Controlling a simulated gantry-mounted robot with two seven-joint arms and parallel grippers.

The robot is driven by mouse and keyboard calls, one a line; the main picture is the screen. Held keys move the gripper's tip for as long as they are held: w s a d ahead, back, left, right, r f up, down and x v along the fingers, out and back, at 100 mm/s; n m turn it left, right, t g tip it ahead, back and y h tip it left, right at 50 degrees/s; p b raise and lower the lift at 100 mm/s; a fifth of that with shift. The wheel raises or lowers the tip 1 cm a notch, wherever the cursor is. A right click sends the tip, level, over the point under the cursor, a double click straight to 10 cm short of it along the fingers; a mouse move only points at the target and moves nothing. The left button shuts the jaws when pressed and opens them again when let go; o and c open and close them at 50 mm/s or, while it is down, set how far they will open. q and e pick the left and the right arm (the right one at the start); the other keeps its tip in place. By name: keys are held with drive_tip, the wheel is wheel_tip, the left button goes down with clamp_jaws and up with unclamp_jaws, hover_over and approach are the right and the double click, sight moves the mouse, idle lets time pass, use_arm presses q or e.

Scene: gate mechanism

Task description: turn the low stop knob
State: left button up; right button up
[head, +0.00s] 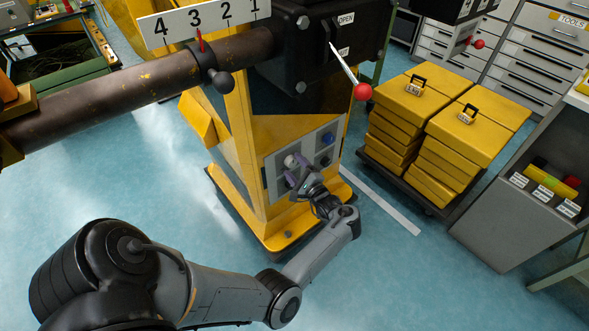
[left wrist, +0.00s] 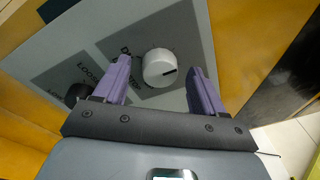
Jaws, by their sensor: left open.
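A grey control panel (head: 271,177) on the yellow machine stand carries several knobs. My left gripper (head: 294,170) is at the panel's lower left, its purple fingers open. In the left wrist view a round white knob (left wrist: 159,68) with a dark pointer line lies between the open fingers (left wrist: 160,72), with visible gaps on both sides. Its label is partly hidden by a finger, so I cannot read whether it is the low stop knob. A dark knob (left wrist: 77,93) sits to the left, partly behind the gripper. My right gripper is not in view.
Above the panel a lever with a red ball (head: 362,92) sticks out by an OPEN plate (head: 346,19). A rusty bar (head: 120,95) with a numbered scale (head: 205,20) crosses the upper left. Yellow cases (head: 425,110) stand on a cart to the right.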

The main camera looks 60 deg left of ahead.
use_arm(q)
drive_tip(key=shift+a, duration=0.35)
drive_tip(key=c, duration=1.1)
drive_tip(key=shift+o, duration=0.2)
drive_tip(key=shift+n, duration=0.3)
